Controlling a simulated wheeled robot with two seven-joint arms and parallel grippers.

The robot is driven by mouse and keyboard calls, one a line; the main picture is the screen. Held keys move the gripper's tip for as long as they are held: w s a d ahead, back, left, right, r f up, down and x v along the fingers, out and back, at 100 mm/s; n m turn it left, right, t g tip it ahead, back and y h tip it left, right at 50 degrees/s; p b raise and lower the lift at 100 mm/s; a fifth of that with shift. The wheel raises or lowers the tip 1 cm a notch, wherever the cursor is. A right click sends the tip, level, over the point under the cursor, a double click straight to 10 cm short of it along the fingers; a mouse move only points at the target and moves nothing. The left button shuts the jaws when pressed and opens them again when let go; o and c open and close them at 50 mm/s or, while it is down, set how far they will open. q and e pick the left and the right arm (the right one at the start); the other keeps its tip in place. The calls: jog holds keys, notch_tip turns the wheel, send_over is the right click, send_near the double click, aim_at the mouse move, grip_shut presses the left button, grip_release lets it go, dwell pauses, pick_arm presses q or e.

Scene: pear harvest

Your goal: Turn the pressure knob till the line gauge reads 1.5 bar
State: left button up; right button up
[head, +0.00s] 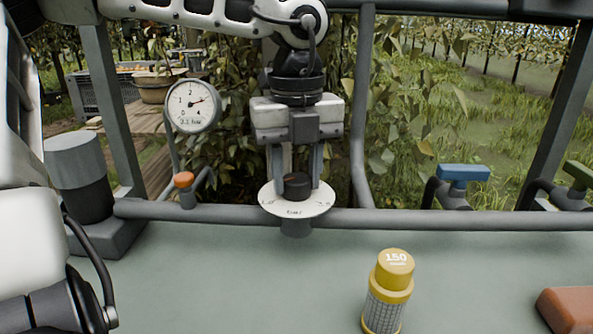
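The pressure knob (297,186) is a dark round knob on a white scale disc (322,200) at the rail, marked in bar. My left gripper (297,180) points straight down at the knob, with its two fingers apart and a gap between them. The fingertips are close by the knob and partly hidden by it, and I see no clear grip. My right gripper is not in view.
A yellow-capped cylinder marked 150 (389,290) stands on the grey-green panel (240,280). A reddish block (570,308) lies at the right. An orange-tipped valve (184,180) and a blue-handled valve (463,173) sit along the rail (400,218). Upright posts flank my arm.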

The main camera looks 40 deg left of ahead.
pick_arm(q)
jog(key=shift+m, duration=0.4)
jog(key=m, duration=0.2)
jog(key=shift+m, duration=0.4)
jog(key=m, duration=0.3)
jog(key=shift+m+p, duration=0.3)
jog(key=shift+m, duration=0.1)
jog(key=m, duration=0.3)
jog(key=m+p, duration=0.1)
jog(key=m, duration=0.2)
jog(key=shift+m, duration=0.7)
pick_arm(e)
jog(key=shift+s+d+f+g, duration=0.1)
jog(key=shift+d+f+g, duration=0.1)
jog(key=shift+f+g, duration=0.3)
pick_arm(q)
jog(key=shift+m, duration=0.3)
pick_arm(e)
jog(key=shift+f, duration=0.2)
